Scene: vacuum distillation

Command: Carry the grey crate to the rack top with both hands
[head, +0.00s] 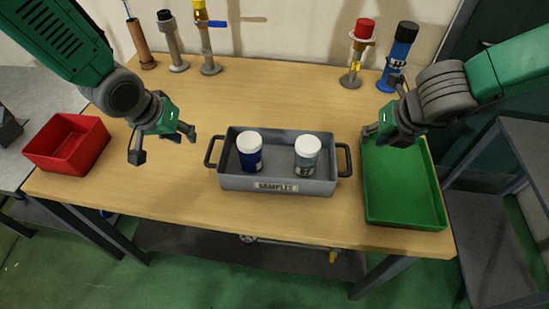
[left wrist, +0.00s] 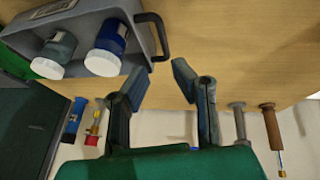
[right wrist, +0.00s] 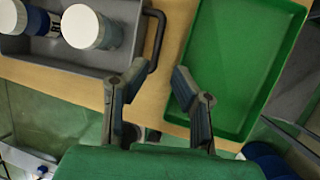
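The grey crate (head: 230,180) with a "SAMPLES" label sits on the wooden table near its front edge. It has a dark handle at each end and holds a blue jar (head: 250,157) and a grey jar (head: 307,158), both white-lidded and upright. My left gripper (head: 165,146) is open and empty, left of the left handle (head: 211,152) and apart from it. In the left wrist view that handle (left wrist: 158,38) lies beyond the fingers. My right gripper (head: 376,128) is open and empty, above and right of the right handle (head: 346,160), which also shows in the right wrist view (right wrist: 158,40).
A red bin (head: 68,145) stands at the table's left and a green tray (head: 405,215) close to the crate's right. Several valve-like pieces stand along the back, including a blue one (head: 397,57). A dark shelf rack (head: 525,145) stands right of the table.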

